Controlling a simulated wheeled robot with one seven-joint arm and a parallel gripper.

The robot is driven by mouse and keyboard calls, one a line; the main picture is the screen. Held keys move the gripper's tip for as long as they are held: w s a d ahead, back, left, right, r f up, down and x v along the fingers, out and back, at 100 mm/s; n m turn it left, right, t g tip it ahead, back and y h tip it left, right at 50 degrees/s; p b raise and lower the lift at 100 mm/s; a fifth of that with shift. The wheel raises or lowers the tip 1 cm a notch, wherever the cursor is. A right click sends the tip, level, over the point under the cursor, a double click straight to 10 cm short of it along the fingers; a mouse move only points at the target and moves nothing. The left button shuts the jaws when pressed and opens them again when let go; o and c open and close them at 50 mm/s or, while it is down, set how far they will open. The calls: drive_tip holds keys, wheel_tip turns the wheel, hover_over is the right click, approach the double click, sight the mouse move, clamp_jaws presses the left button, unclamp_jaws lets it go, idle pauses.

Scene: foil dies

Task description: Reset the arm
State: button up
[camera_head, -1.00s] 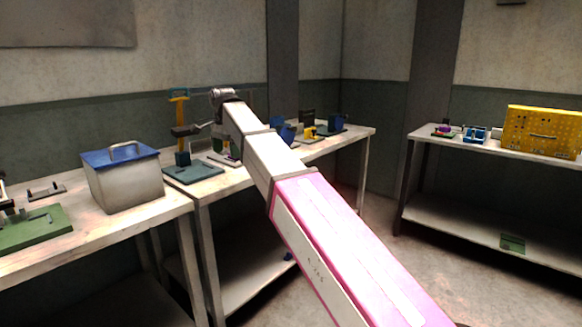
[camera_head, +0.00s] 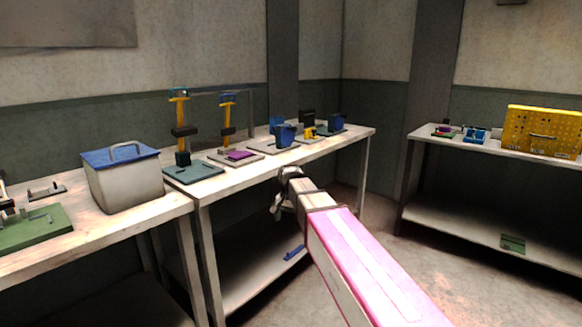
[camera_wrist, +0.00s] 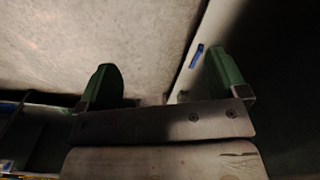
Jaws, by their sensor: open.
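My arm (camera_head: 345,250), pink and white, reaches from the lower right toward the middle bench. My gripper (camera_head: 279,200) is at its end, just in front of the bench's front edge and below the bench top. Its fingers are small and partly blurred in the head view. In the wrist view my gripper (camera_wrist: 160,85) shows two green fingers set wide apart with nothing between them. It is open and empty.
The middle bench (camera_head: 215,184) carries several small presses and fixtures. A blue-lidded box (camera_head: 125,180) stands on the left bench. A blue piece (camera_head: 293,252) lies on the lower shelf. The floor between benches is clear.

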drive_tip(key=s+d+f+n, duration=0.4)
drive_tip(key=s+d+f, duration=1.1)
drive_tip(key=d+f, duration=0.3)
drive_tip(key=shift+d+f, duration=0.4)
drive_tip(key=shift+d, duration=0.35)
